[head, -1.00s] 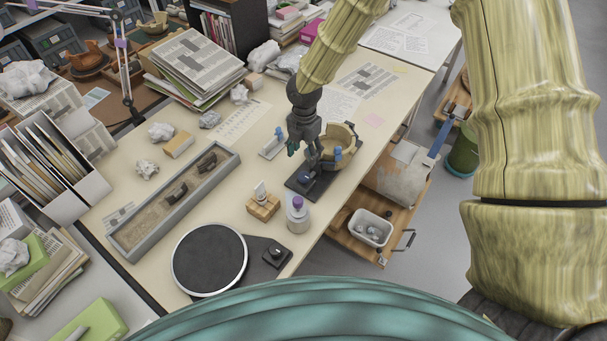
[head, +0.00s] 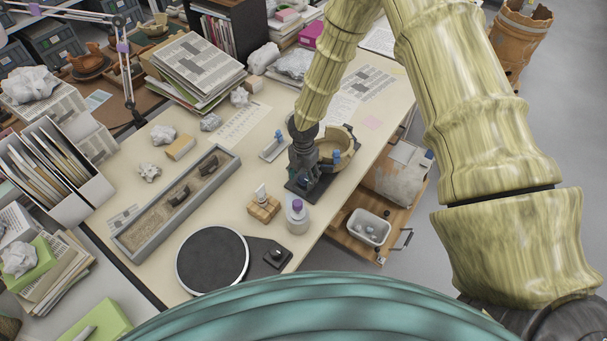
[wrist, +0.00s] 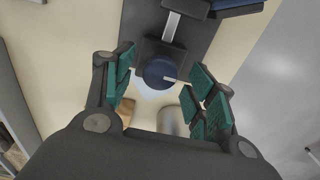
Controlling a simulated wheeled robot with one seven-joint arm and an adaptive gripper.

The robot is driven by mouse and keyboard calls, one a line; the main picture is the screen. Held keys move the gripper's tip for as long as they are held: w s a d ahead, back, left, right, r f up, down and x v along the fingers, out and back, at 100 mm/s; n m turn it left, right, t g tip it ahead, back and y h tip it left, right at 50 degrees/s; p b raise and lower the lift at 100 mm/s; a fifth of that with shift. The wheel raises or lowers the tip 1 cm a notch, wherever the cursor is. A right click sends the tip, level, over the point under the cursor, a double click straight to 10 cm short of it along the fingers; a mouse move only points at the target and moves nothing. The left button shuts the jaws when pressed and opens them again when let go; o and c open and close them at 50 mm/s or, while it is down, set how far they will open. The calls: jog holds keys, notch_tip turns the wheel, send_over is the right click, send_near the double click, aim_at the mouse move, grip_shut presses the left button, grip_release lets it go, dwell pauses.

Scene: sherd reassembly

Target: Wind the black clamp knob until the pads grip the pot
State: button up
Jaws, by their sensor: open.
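The clamp knob (wrist: 160,73) is round and dark with a blue tint and a pale mark, in the upper middle of the wrist view. It sits at the end of the dark clamp base (wrist: 183,50), near a metal rod. My gripper (wrist: 165,95) is open, with green finger pads on either side of the knob and visible gaps. In the head view my gripper (head: 301,172) points down over the near end of the clamp and largely hides the knob. The tan pot (head: 347,137) stands beside it, with a blue clamp pad (head: 336,156) at its near side.
A purple-capped bottle (head: 297,217) and a wooden block (head: 263,209) stand close in front of the clamp. A black turntable (head: 212,260) and a grey tray (head: 150,240) lie to the left. The table's right edge is close to the clamp.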

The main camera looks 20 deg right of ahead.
jog(key=shift+f, duration=0.2)
jog(key=shift+c, duration=0.4)
jog(key=c, duration=1)
jog(key=shift+o, duration=0.2)
